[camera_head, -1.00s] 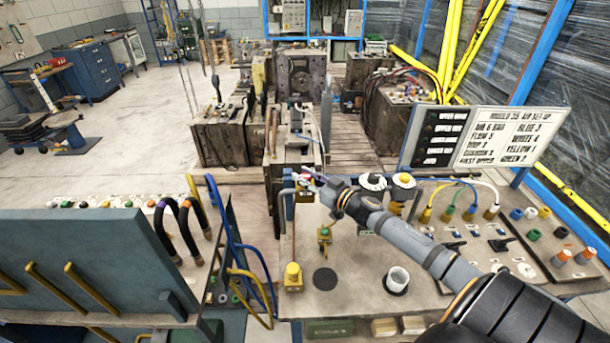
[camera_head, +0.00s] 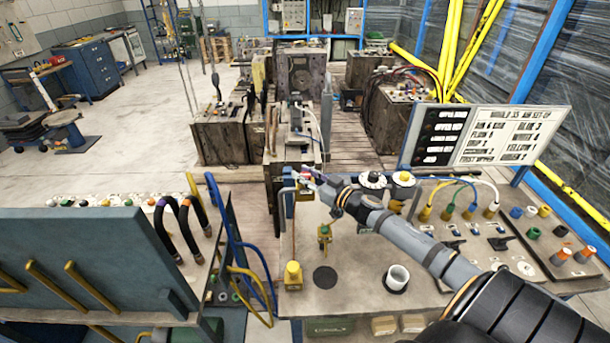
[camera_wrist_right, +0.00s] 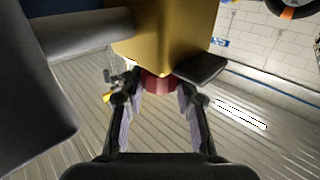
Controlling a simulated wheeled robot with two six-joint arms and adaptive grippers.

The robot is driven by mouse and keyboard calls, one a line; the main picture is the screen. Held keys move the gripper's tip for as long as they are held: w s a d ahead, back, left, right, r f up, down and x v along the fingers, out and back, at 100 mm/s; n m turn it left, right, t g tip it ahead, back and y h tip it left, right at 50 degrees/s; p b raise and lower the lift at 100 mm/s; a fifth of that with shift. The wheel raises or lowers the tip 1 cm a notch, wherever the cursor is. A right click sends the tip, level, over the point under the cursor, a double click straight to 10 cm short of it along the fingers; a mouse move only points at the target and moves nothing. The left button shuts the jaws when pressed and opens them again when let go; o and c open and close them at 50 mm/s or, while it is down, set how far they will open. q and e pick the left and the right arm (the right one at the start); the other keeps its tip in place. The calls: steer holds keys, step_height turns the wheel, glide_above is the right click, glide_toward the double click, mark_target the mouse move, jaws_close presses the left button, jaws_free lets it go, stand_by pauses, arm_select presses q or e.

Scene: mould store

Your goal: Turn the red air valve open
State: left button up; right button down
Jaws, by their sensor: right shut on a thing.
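The red air valve (camera_wrist_right: 158,84) shows in the right wrist view as a short red part under a yellow-gold body (camera_wrist_right: 168,35). In the head view the red valve (camera_head: 303,183) is a small patch at the back left edge of the bench, partly hidden by the fingers. My right gripper (camera_head: 309,177) reaches it from the right. In the wrist view my right gripper (camera_wrist_right: 160,92) has one finger on each side of the red part and is shut on it. How far the valve is turned cannot be told. My left gripper is not in view.
A set-up sign (camera_head: 505,135) stands at the back right. A blue-grey panel (camera_head: 90,255) and looped blue hoses (camera_head: 232,245) are left of the bench.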

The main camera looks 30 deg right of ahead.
steer(key=shift+f, duration=0.15)
stand_by(0.4)
steer(key=c, duration=1)
jaws_free()
